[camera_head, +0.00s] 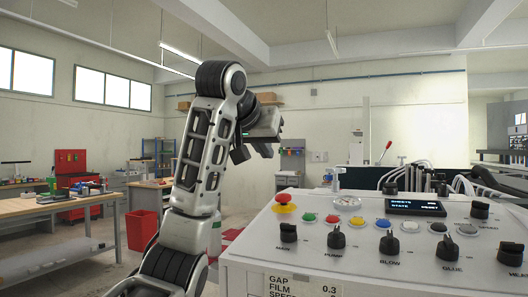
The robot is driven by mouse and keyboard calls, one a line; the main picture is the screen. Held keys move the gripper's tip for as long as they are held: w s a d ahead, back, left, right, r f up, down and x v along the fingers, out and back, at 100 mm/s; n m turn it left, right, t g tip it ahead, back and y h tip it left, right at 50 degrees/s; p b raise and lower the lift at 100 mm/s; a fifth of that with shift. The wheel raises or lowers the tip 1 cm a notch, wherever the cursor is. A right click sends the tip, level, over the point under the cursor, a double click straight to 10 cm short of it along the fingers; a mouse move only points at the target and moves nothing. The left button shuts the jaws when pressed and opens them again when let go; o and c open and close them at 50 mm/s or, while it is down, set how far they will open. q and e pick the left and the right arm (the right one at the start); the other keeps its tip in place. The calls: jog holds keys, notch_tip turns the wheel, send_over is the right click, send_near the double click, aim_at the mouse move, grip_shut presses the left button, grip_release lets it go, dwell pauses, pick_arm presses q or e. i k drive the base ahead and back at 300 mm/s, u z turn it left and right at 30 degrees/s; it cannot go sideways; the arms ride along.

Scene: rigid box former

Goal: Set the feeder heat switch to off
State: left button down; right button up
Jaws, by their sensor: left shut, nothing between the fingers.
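The grey control panel (375,229) fills the lower right, with a row of black rotary switches. Readable labels include MAIN at the switch (288,232), PUMP at the switch (337,238), BLOW at the switch (389,245) and GLUE at the switch (447,248). Another switch (510,254) is at the right edge, and smaller knobs sit at the back. My left gripper (253,150) is shut and empty, raised in the air left of and above the panel, touching nothing. My right gripper is not in view.
A red emergency button (284,203) on a yellow base, several coloured buttons and a small display (415,208) are on the panel. Hoses (425,177) run behind it. A red bin (141,229) and a workbench (60,208) stand left. Air above the panel is clear.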

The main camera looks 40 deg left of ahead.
aim_at(510, 254)
jog(key=k, duration=1)
